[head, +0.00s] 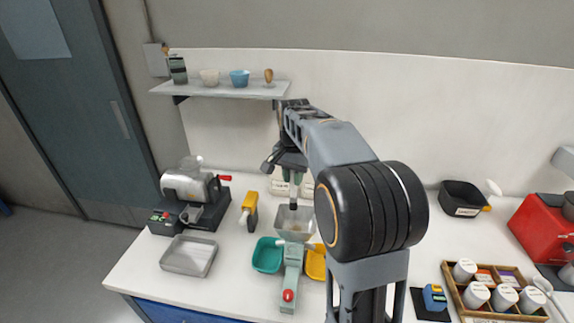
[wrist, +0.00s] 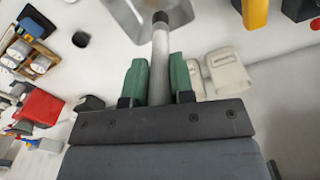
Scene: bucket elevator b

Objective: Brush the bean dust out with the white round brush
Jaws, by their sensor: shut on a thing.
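My gripper (head: 293,180) is shut on a slim, pale round rod with a dark tip, which looks like the white round brush (head: 293,201). In the wrist view the brush (wrist: 160,55) stands between the green fingertips (wrist: 158,82) and points away from them. Its dark end is at the mouth of the grey metal hopper (head: 295,230), which also shows at the top of the wrist view (wrist: 182,12). I cannot tell whether the tip touches the hopper. Bean dust is too small to make out clearly.
A teal bin (head: 267,255) and a yellow bin (head: 315,264) flank the grey-green base (head: 292,275) below the hopper. A roaster (head: 190,190), an empty metal tray (head: 189,256) and a yellow-handled tool (head: 249,208) stand left. A black bin (head: 462,197) stands right. A shelf (head: 225,90) hangs behind.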

